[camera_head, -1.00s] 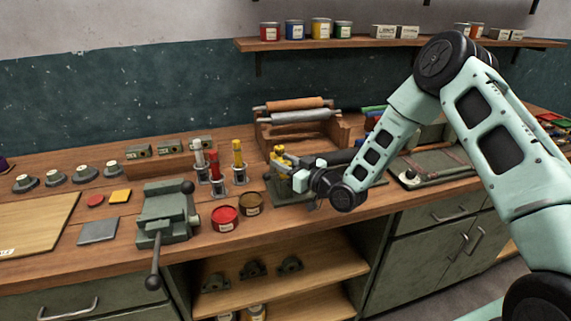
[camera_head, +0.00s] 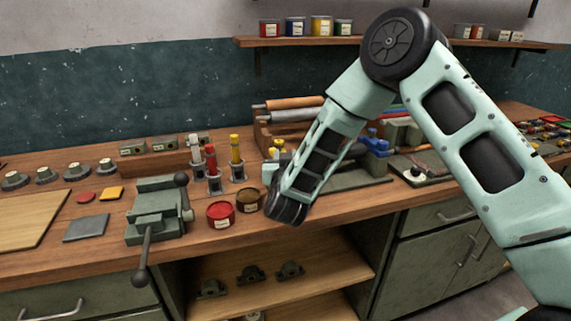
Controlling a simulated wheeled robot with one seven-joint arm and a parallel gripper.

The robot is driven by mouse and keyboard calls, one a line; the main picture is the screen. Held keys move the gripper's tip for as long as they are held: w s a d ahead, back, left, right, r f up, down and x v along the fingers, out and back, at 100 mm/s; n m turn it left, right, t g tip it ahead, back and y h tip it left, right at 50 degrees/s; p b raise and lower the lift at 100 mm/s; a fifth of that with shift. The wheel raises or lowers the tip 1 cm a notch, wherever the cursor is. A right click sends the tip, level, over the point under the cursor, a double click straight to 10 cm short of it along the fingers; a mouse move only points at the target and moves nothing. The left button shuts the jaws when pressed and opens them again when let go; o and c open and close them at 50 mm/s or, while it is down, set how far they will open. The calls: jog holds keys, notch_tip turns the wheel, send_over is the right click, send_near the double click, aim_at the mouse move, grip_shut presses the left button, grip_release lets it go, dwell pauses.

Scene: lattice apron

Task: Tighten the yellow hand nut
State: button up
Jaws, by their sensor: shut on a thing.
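My gripper (camera_head: 271,168) is at this fixture, right by the yellow part, and is mostly hidden behind my wrist and forearm. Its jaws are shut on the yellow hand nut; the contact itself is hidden. A blue hand nut or clamp (camera_head: 375,141) shows on the right part of the fixture, beyond my arm.
A green vise (camera_head: 160,208) stands left of a red pot (camera_head: 220,214) and a brown pot (camera_head: 249,200). Red, yellow and white-topped tubes (camera_head: 236,160) stand in holders close left of my wrist. Rollers on a wooden rack (camera_head: 293,108) are behind. A wall shelf (camera_head: 300,41) hangs above.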

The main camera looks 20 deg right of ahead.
jog(key=m+g+h, duration=0.1)
jog(key=h, duration=0.1)
jog(key=m+h+b, duration=0.1)
jog(key=h, duration=0.1)
jog(key=shift+a+f+m+g, duration=0.1)
jog(key=shift+a+m+g, duration=0.05)
jog(key=shift+m+g, duration=0.25)
jog(key=shift+m+g+h+b, duration=0.75)
jog(key=shift+m+g+h, duration=0.8)
jog(key=shift+h, duration=0.45)
jog(key=shift+m+g, duration=0.25)
jog(key=o, duration=0.9)
jog(key=shift+o, duration=0.2)
